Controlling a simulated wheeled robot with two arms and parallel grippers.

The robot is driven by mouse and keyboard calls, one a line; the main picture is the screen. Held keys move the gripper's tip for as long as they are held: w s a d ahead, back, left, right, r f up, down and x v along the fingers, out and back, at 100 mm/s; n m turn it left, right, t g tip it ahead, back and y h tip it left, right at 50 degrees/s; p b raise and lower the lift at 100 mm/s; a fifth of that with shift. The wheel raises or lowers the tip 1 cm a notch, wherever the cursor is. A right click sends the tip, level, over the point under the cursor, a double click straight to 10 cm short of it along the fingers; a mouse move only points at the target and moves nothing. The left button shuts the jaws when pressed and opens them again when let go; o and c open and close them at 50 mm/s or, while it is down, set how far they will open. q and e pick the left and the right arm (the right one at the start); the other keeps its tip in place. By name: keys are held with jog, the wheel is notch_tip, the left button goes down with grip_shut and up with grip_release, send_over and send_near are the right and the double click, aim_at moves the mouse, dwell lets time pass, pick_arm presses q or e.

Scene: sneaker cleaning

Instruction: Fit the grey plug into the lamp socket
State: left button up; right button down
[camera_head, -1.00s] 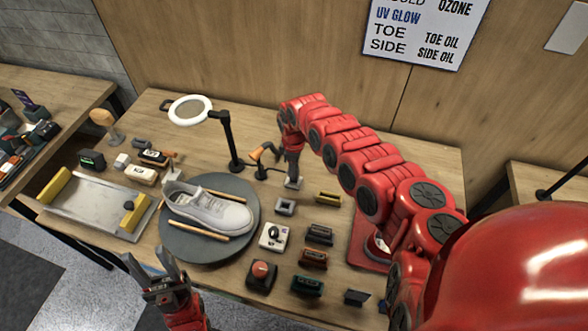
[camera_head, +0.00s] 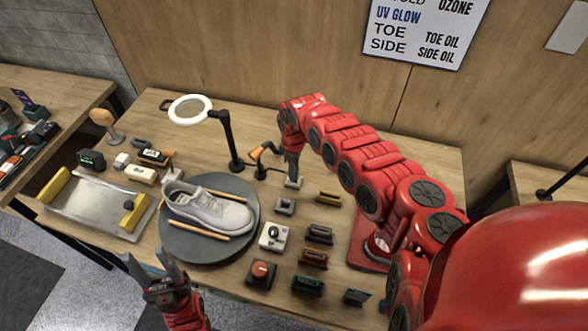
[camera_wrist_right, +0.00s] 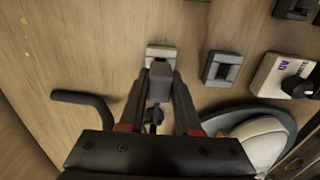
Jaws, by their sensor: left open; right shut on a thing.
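My right gripper (camera_wrist_right: 161,82) is shut on the grey plug (camera_wrist_right: 160,72), which points down between its fingers. A pale grey socket-like block (camera_wrist_right: 161,51) lies just beyond the plug tip and also shows under the right gripper in the head view (camera_head: 294,184). I cannot tell whether plug and block touch. A second grey block with a square dark opening (camera_wrist_right: 222,68) lies to the right in the wrist view, and in the head view (camera_head: 285,206). I cannot tell which is the lamp socket. My left gripper (camera_head: 153,262) is open and empty at the table's front edge.
A ring lamp (camera_head: 190,110) on a black post stands behind the sneaker (camera_head: 208,208) on its round grey turntable (camera_head: 180,250). An orange-headed tool (camera_head: 262,152) stands left of my right gripper. Several small blocks and a red-knobbed box (camera_head: 261,273) fill the front right.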

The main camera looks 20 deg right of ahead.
jog(key=shift+f+b, duration=0.95)
jog(key=shift+f, duration=0.3)
jog(key=c, duration=0.5)
grip_release()
jog(key=shift+r, duration=0.1)
jog(key=shift+w+r, duration=0.1)
jog(key=shift+r, duration=0.5)
notch_tip(320, 180, up, 16)
jog(key=b, duration=0.4)
jog(key=shift+r, duration=0.1)
jog(key=shift+r, duration=0.1)
